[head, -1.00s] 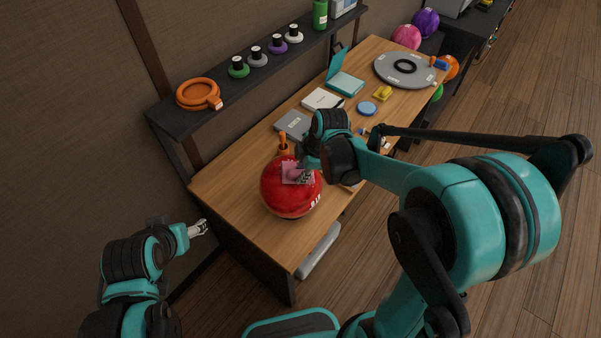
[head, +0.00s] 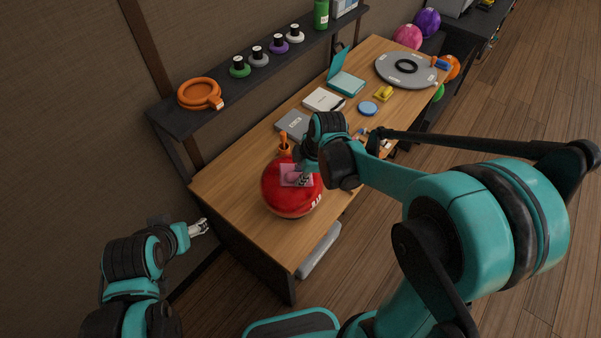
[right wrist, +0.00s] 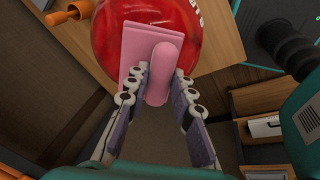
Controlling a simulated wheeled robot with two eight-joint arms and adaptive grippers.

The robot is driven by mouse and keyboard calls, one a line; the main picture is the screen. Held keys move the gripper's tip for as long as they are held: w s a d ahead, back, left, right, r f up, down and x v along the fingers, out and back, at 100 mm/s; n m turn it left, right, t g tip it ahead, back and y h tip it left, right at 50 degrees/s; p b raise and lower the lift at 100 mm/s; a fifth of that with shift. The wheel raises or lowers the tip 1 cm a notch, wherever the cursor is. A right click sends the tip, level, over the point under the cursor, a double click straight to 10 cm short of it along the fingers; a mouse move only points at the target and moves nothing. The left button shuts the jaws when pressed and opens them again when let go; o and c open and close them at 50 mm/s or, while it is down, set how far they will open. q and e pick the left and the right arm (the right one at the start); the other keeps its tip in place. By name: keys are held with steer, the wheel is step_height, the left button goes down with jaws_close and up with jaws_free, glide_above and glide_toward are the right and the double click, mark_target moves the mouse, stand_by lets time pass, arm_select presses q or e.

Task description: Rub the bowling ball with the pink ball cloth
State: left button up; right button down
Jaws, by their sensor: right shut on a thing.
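The red bowling ball (head: 290,200) sits near the front end of the wooden table. It also fills the top of the right wrist view (right wrist: 110,35). The pink ball cloth (head: 290,170), a flat pad with a rounded grip on its back, lies against the ball's upper side. In the right wrist view the cloth (right wrist: 138,45) covers part of the ball and appears to touch it. My right gripper (right wrist: 160,80) is shut on the cloth's rounded grip. My left gripper (head: 205,227) is left of the table, away from the ball; its fingers are too small to judge.
An orange-handled item (head: 284,145) stands just behind the ball. Grey (head: 291,125) and white (head: 323,100) boxes, a blue disc (head: 368,108) and a grey turntable-like disc (head: 390,68) lie farther back. A dark shelf (head: 215,113) with an orange ring and bottles runs along the wall.

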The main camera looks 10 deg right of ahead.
steer(key=shift+p+v, duration=2.1)
steer(key=shift+v, duration=0.85)
steer(key=p+v, duration=0.2)
steer(key=v, duration=0.1)
steer(key=shift+f, duration=0.15)
